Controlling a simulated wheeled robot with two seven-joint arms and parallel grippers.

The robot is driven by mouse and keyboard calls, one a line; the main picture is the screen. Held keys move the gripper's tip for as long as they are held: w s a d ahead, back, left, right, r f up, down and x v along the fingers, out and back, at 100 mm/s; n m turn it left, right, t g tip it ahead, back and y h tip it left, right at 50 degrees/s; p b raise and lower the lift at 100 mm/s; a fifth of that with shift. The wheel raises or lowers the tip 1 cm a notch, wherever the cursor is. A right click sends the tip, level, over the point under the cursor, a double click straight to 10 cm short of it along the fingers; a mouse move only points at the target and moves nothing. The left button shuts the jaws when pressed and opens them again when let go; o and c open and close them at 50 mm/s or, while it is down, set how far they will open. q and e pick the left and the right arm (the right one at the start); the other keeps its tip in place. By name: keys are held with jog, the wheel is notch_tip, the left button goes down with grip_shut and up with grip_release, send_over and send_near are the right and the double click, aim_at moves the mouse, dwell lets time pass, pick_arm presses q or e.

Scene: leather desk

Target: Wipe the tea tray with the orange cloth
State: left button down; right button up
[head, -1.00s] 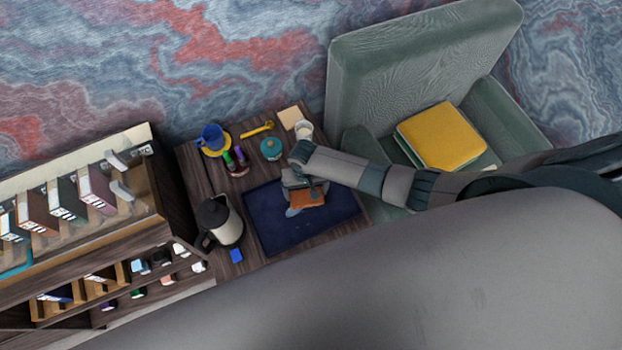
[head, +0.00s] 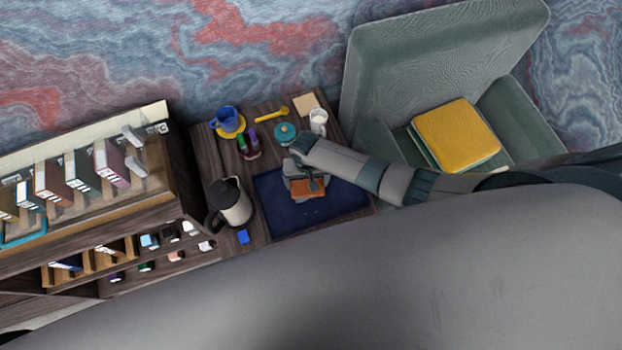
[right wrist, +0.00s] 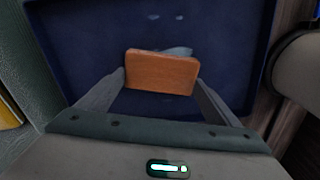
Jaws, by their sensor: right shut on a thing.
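The tea tray (head: 280,215) is a dark navy rectangle on the wooden side table, and it fills much of the right wrist view (right wrist: 75,45). The orange cloth (head: 309,188) is a small flat block over the middle of the tray. My right gripper (head: 306,184) is shut on the cloth, with a finger at each end of it in the right wrist view (right wrist: 160,76). A pale blue patch (right wrist: 178,50) shows on the tray just past the cloth's far edge, partly hidden by it. Faint small marks (right wrist: 165,16) lie farther out. My left gripper is out of view.
A green armchair (head: 430,70) is at right, shelves (head: 90,230) at left.

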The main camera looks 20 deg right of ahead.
dwell(0.3)
jog(key=shift+r+p, duration=1)
jog(key=shift+r, duration=2)
jog(key=shift+r, duration=0.15)
notch_tip(320, 180, up, 3)
jog(key=shift+f, duration=0.15)
